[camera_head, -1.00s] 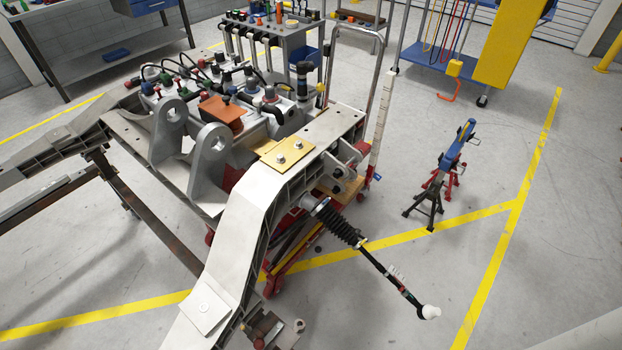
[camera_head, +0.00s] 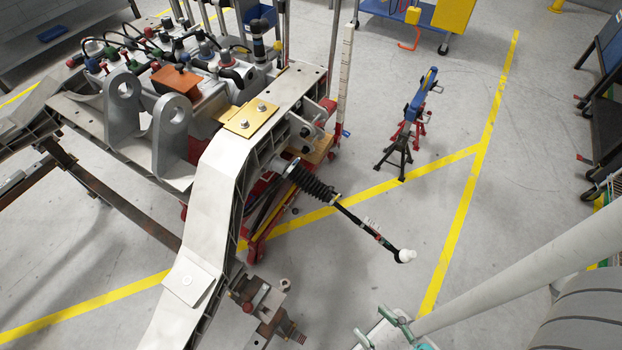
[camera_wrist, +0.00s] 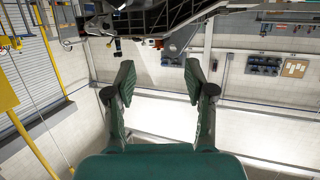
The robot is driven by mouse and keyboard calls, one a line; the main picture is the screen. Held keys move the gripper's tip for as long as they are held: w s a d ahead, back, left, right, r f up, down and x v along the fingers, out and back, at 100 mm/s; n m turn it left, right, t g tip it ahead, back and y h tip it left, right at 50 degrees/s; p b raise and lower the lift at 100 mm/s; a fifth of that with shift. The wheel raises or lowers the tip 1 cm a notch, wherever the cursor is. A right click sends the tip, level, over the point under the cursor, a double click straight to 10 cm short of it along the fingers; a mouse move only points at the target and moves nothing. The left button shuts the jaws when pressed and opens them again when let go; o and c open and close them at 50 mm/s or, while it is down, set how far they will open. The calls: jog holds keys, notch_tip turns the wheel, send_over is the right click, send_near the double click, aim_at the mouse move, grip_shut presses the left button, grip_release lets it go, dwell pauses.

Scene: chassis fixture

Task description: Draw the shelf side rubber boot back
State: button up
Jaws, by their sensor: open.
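A black ribbed rubber boot (camera_head: 312,183) sits on a tie rod that sticks out of the right side of the grey chassis frame (camera_head: 215,165). The rod (camera_head: 365,225) slopes down to the right and ends in a white tip (camera_head: 405,256). Only this one boot shows. My gripper (camera_wrist: 160,80) is open and empty, with its two green and black fingers wide apart in the wrist view. In the head view its green parts (camera_head: 390,332) show at the bottom edge, below and right of the rod and apart from it. I cannot pick out the boot in the wrist view.
A blue-topped stand (camera_head: 420,92) with black and red legs is on the floor behind the rod. Black shelving (camera_head: 607,125) stands at the far right. A rusty clamp-like block (camera_head: 262,300) is by the frame's lower end. Floor right of the rod is clear.

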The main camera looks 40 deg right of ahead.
jog(key=o, duration=0.5)
jog(key=shift+w+f, duration=0.1)
jog(key=shift+o, duration=1.1)
jog(key=w+d+f+g+h, duration=0.1)
jog(key=w+d+f, duration=0.1)
jog(key=w+f, duration=0.6)
jog(key=shift+w+d+f+g+h, duration=0.3)
jog(key=shift+w+d+f+g, duration=0.1)
jog(key=shift+w, duration=0.35)
jog(key=n+g+y, duration=0.2)
jog(key=n+g, duration=0.2)
send_near(305, 179)
jog(key=d+f, duration=0.1)
jog(key=f, duration=0.1)
jog(key=x, duration=1.1)
jog(key=shift+w+r, duration=0.2)
jog(key=shift+w, duration=0.15)
